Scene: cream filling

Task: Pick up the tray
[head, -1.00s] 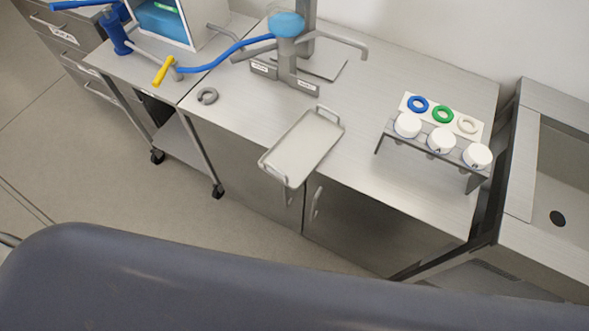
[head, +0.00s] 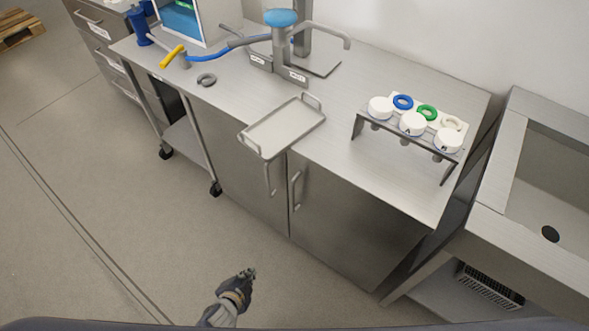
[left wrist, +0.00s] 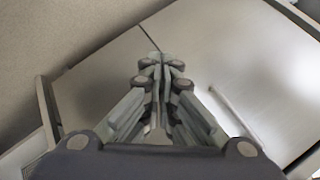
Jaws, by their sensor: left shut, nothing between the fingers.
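The tray (head: 284,127) is a shallow grey metal tray with a raised handle at each short end. In the head view it lies on the steel counter, its near left end at the front edge above the cabinet doors. My left gripper (head: 250,273) is low in front of the cabinets, well below and apart from the tray. In the left wrist view its fingers (left wrist: 162,62) are closed together and hold nothing, with cabinet fronts behind them. The tray does not show in the left wrist view. My right gripper is not in view.
On the steel counter (head: 355,185), a rack with white-lidded containers (head: 412,124) stands right of the tray. A filling machine (head: 282,50) with a blue hose stands behind. A grey ring (head: 206,79) lies left. A sink (head: 560,170) is at the right. The floor before the cabinets is open.

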